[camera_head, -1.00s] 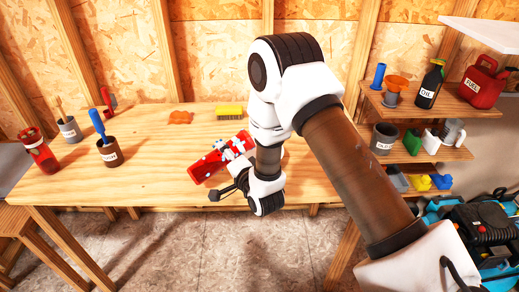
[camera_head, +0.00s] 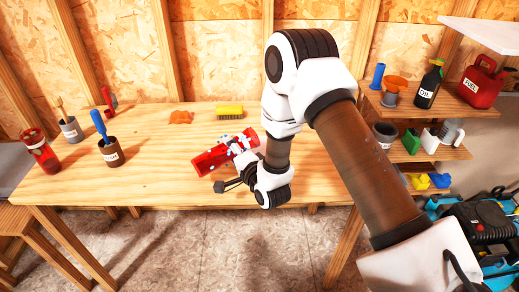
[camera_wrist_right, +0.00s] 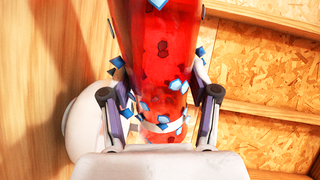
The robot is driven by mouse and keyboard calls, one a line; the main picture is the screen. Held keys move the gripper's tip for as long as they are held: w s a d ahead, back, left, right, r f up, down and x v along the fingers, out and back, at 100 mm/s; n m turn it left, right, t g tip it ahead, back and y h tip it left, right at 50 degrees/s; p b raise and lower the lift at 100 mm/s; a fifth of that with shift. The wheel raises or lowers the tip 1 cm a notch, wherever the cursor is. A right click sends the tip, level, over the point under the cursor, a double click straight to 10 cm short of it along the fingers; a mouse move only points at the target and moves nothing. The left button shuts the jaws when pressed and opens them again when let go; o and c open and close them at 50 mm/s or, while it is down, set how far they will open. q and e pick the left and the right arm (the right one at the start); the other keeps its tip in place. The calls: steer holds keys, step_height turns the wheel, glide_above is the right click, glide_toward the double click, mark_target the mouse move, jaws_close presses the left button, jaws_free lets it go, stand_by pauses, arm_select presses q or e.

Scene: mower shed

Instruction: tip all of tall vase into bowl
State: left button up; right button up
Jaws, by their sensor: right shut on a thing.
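My right gripper (camera_head: 236,150) is shut on a tall red vase (camera_head: 208,160) above the workbench. The vase lies tilted close to horizontal, one end pointing left and slightly down. In the right wrist view the vase (camera_wrist_right: 160,45) is red and see-through, with dark spots, between the two fingers of the gripper (camera_wrist_right: 160,100). Small blue and white bits show at the vase and around the fingers; I cannot tell which are inside it. I cannot make out a bowl in either view. My left gripper is out of view.
On the workbench (camera_head: 150,185) stand a red container (camera_head: 40,155), a grey pot (camera_head: 71,131) and a brown pot (camera_head: 112,153). An orange item (camera_head: 181,117) and a yellow brush (camera_head: 229,112) lie at the back. Shelves (camera_head: 440,154) stand right. The bench's middle is clear.

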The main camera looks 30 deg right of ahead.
steer(key=shift+s+r, duration=0.15)
steer(key=shift+r, duration=0.15)
steer(key=shift+d+m, duration=0.1)
steer(key=shift+m, duration=0.2)
steer(key=shift+r, duration=0.1)
steer(key=shift+r, duration=0.1)
stand_by(0.4)
steer(key=shift+m, duration=0.3)
steer(key=shift+r, duration=0.15)
steer(key=shift+d+r+m, duration=0.2)
steer(key=shift+r+m, duration=0.05)
steer(key=shift+m, duration=0.15)
stand_by(0.4)
